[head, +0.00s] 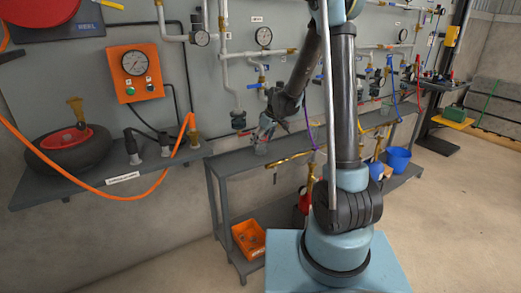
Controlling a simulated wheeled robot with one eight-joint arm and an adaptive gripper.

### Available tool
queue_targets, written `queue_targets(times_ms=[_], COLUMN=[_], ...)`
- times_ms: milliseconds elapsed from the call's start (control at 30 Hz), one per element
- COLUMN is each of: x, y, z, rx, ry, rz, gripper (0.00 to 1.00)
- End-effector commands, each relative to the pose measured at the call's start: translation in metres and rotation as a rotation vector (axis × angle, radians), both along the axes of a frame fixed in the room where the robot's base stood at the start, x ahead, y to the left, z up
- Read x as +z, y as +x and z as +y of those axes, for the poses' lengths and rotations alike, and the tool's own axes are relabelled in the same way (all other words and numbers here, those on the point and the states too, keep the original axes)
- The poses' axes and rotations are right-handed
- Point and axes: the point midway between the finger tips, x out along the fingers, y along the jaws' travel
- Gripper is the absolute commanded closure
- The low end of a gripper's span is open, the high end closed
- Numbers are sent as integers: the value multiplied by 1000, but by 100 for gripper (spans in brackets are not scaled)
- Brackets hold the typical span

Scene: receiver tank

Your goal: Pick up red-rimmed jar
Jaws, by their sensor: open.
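My gripper (264,137) is at the end of my arm, over the left part of the grey bench (228,162). It points down and its jaws are open. A small grey, jar-like thing (261,149) stands on the bench top right below the fingertips. It is too small and too covered by the gripper to tell whether it has a red rim or whether the fingers touch it. Some red shows close to the gripper, but I cannot tell what it belongs to.
Pipes, valves and gauges (264,37) line the wall close behind the bench. Brass-coloured pieces (290,159) lie right of the gripper. A wall shelf (37,193) holds a black tyre-like ring. An orange bin (248,238) and blue buckets (398,159) sit lower down.

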Motion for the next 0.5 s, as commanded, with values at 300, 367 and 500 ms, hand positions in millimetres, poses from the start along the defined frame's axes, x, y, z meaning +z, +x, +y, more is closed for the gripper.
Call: queue_targets(times_ms=[300, 367, 500], x=[-23, -30, -43], y=[8, 11, 14], z=[7, 9, 13], rx=[-1, -1, -1], ry=[0, 0, 0], rz=[0, 0, 0], gripper=[24, 24, 24])
